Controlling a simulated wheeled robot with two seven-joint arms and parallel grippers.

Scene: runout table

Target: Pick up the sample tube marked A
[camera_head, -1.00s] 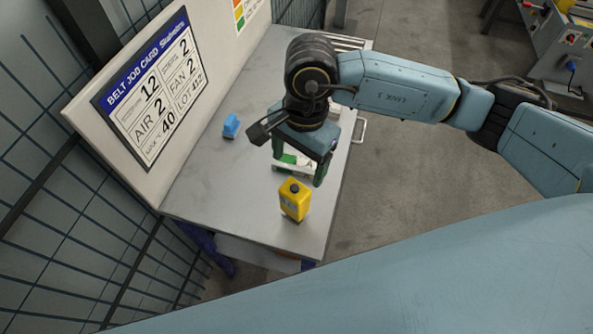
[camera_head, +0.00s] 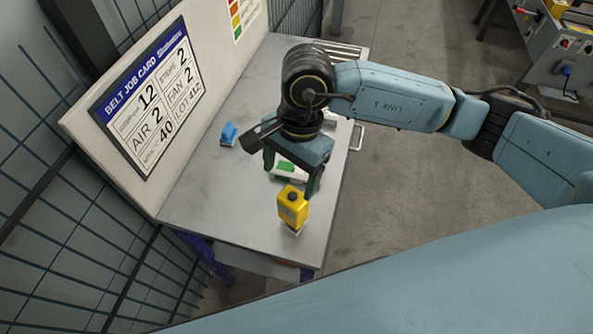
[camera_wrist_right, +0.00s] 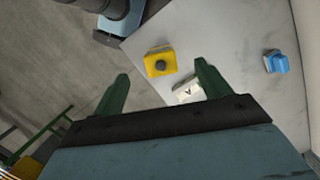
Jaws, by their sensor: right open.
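A white piece with a green patch (camera_head: 285,168) lies on the grey table under my right gripper, which partly covers it. In the right wrist view a white face with a dark letter A (camera_wrist_right: 188,92) shows beside one finger, partly hidden by the gripper. I cannot tell its full shape. My right gripper (camera_head: 290,182) is open and points down over this piece, with nothing between its fingers. Its two green fingers stand apart in the wrist view (camera_wrist_right: 163,75). My left gripper is not in view.
A yellow block with a dark knob (camera_head: 293,207) stands close to the right gripper, toward the table's near end. A small blue object (camera_head: 229,134) sits to the left. A job card board (camera_head: 148,98) stands along the left edge. The table's near left part is clear.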

